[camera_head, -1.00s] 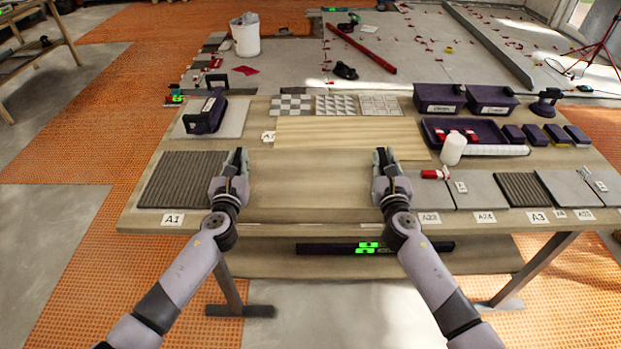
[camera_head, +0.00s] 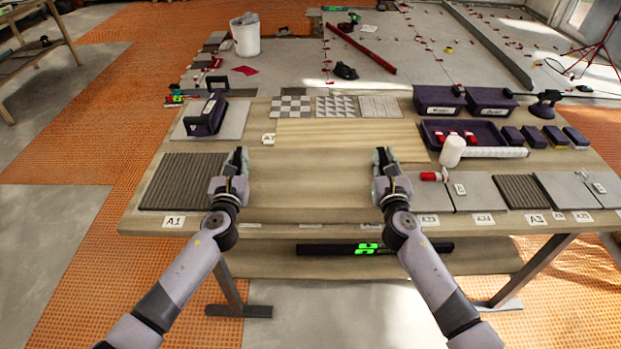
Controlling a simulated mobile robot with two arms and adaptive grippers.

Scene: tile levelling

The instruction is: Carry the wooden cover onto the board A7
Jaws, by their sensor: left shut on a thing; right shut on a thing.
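The wooden cover (camera_head: 310,185) is a flat wood-coloured panel between my two grippers, close to the table's front half. Its colour nearly matches the table, so its edges and any gap beneath it are hard to tell. My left gripper (camera_head: 238,160) is shut on its left side. My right gripper (camera_head: 381,160) is shut on its right side. The board A7 (camera_head: 350,132) is a paler, wide wooden board just beyond the cover. The label A7 (camera_head: 268,139) stands at its left. The cover seems to hide part of the board's near edge.
A ribbed tile A1 (camera_head: 183,182) lies left of my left gripper. A red-capped tool (camera_head: 434,175) and grey tiles (camera_head: 477,190) lie right of my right gripper. A white bottle (camera_head: 452,151) and dark tray (camera_head: 487,127) stand right of the board; patterned tiles (camera_head: 336,105) lie behind.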

